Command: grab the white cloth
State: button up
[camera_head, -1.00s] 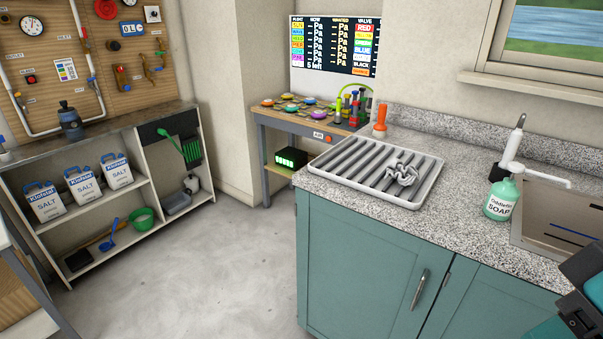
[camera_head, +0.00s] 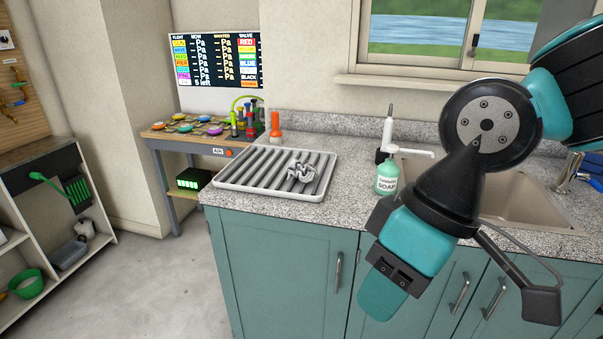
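The white cloth (camera_head: 302,171) lies crumpled on the right part of the ridged grey drying tray (camera_head: 246,184), on the speckled counter. My gripper (camera_head: 458,305) hangs at the right of the view, in front of the teal cabinet doors and nearer to the camera than the counter. It is well to the right of the cloth and apart from it. Its teal finger is at the left and its dark bent finger is at the right, spread wide with nothing between them. The cloth is fully in view.
An orange-topped object (camera_head: 275,127) stands behind the tray. A low table (camera_head: 183,137) with colored discs is at the back left. Floor at left is clear.

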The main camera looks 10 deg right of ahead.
aim_at(307, 173)
jog(key=u, duration=0.7)
jog(key=i, duration=1.1)
